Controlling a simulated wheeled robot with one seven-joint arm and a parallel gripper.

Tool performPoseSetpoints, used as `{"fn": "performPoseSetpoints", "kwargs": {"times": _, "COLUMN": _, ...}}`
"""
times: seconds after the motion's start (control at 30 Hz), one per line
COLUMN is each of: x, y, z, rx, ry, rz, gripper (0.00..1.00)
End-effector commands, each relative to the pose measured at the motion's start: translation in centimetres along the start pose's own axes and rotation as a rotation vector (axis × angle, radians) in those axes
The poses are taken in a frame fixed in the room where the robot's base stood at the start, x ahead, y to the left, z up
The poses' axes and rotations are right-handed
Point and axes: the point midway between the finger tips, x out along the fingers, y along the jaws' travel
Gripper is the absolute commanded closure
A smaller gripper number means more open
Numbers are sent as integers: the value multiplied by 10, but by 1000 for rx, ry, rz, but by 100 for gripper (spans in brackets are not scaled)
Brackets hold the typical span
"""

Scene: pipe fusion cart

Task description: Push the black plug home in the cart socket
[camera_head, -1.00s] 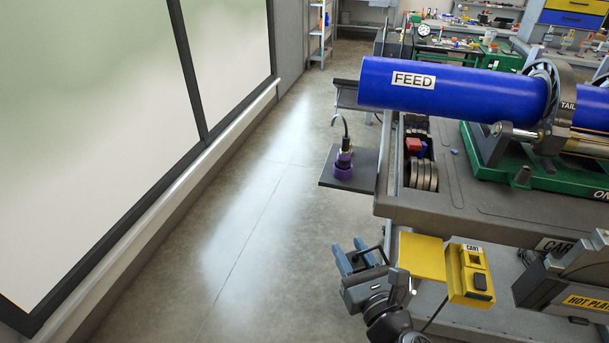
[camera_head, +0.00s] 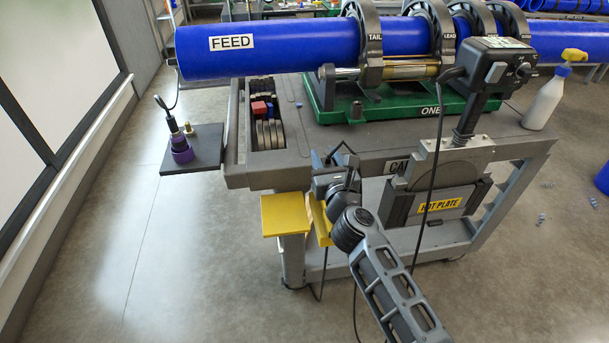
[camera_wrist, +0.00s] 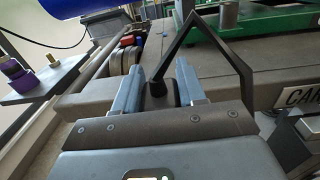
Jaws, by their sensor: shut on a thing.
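My gripper (camera_head: 326,164) is at the cart's front edge, just above the yellow socket box (camera_head: 318,222). My wrist hides most of that box, including its socket face. In the wrist view, the two grey-blue fingers (camera_wrist: 157,88) are shut on a dark piece, which I take to be the black plug (camera_wrist: 157,90).
A yellow shelf (camera_head: 285,214) is left of the socket box. The grey cart top (camera_head: 270,172) lies behind my gripper, with the blue FEED pipe (camera_head: 270,50) above. The hot plate (camera_head: 440,203) stands to the right, with a hanging black cable (camera_head: 432,170). Open floor lies left.

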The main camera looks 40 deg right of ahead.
Motion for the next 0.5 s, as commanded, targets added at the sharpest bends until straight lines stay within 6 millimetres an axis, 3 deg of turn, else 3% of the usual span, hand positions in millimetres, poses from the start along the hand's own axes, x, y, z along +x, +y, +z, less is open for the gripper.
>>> {"fn": "performPoseSetpoints", "kwargs": {"times": 0.17, "x": 6, "y": -13, "z": 0, "rx": 1, "ry": 0, "rz": -34, "gripper": 92}}
{"fn": "performPoseSetpoints", "kwargs": {"times": 0.5, "x": 6, "y": -14, "z": 1, "rx": 1, "ry": 0, "rz": -37, "gripper": 92}}
